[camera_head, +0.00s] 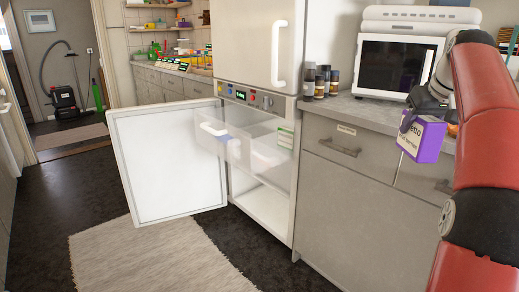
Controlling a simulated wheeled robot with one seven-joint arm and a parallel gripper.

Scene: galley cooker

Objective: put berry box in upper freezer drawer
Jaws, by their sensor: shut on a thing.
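A purple and white box (428,140), which I take for the berry box, is at the right of the head view. My gripper (410,118) is shut on it and holds it tilted in the air in front of the counter. The lower freezer door (165,165) stands open to the left. A see-through upper drawer (262,150) is pulled out of the freezer, with pale and bluish things inside that I cannot make out. My gripper and the box are to the right of the drawer and apart from it.
Below the drawer is an open white compartment (265,208). The counter (372,110) carries dark-lidded jars (320,82) and a white microwave (395,65). A pale rug (150,258) lies on the dark floor before the freezer. The upper fridge door (245,40) is shut.

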